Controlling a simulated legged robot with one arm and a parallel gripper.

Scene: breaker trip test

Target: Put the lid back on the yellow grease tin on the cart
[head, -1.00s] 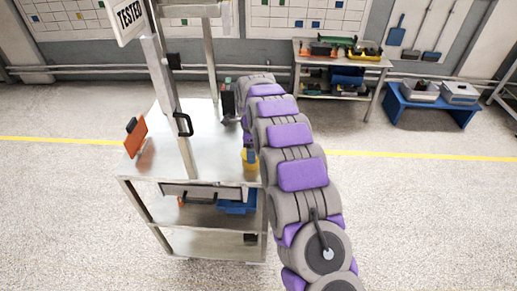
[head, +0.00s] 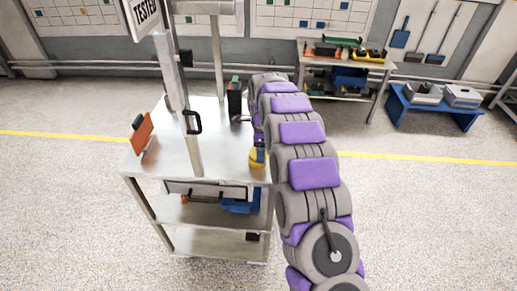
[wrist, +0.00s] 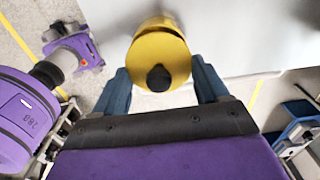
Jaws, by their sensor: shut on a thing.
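The yellow grease tin (head: 257,163) stands near the right front edge of the cart's top, partly hidden by my arm and gripper. In the wrist view, a round yellow lid with a black knob (wrist: 159,78) lies between my two blue fingers, and my gripper (wrist: 160,72) is shut on it. More yellow, which looks like the tin (wrist: 157,22), shows just beyond the lid's far edge. The lid overlaps the tin in this view. I cannot tell whether they touch or how well they line up.
The metal cart (head: 215,140) carries an orange piece (head: 142,134) at left, an upright post with a black handle (head: 193,122), and a dark box (head: 234,100) at the back. A blue bin (head: 243,200) sits on the lower shelf. The cart top's middle is mostly clear.

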